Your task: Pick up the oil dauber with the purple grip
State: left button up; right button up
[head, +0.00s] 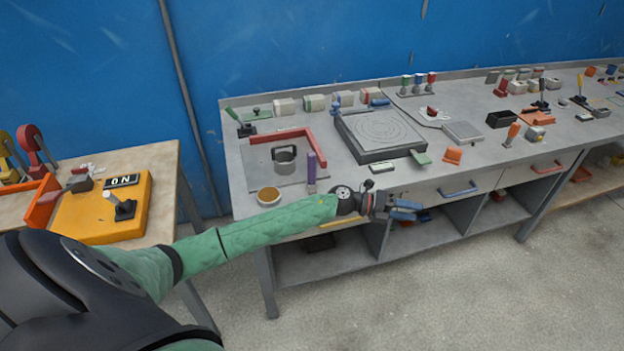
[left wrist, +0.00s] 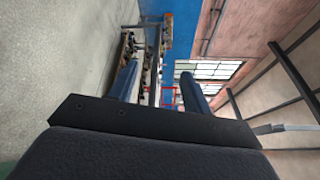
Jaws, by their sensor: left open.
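The oil dauber with the purple grip (head: 311,168) stands upright on the grey workbench, between the round tan dish and the square panel mould. My left gripper (head: 408,210) is in front of the bench's front edge, to the right of the dauber and lower in the picture. Its blue fingers are apart with nothing between them. In the left wrist view the two fingers (left wrist: 160,85) also show spread, with the room's far side behind them; the dauber cannot be made out there. My right gripper is not in view.
The grey workbench (head: 400,180) holds a panel mould (head: 380,130), a red angle piece (head: 290,135), a metal pot (head: 284,160) and a tan dish (head: 268,196) near the dauber. An orange box with a lever (head: 105,215) sits on the left table. Open floor lies in front.

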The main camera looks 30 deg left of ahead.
pick_arm(q)
jog(key=a+r+m+g+y, duration=0.3)
jog(key=a+r+m+g, duration=0.15)
jog(key=m, duration=0.25)
notch_tip(320, 180, up, 10)
jog(key=m+g+y+p, duration=0.2)
jog(key=m+g+y, duration=0.1)
jog(key=y, duration=1)
send_over(311, 153)
jog(key=shift+w+d+f+t, duration=0.15)
jog(key=shift+w+d+t, duration=0.1)
jog(key=shift+w+d, duration=0.15)
jog(key=shift+a+f, duration=0.1)
jog(key=shift+a, duration=0.05)
jog(key=shift+f+p, duration=0.45)
jog(key=shift+f, duration=0.65)
jog(key=f+p, duration=0.2)
jog(key=f, duration=0.1)
jog(key=f+p, duration=0.1)
jog(key=p, duration=0.1)
jog(key=shift+s+a+f, duration=0.15)
jog(key=shift+s+a, duration=0.05)
jog(key=shift+s, duration=0.15)
jog(key=shift+f, duration=0.5)
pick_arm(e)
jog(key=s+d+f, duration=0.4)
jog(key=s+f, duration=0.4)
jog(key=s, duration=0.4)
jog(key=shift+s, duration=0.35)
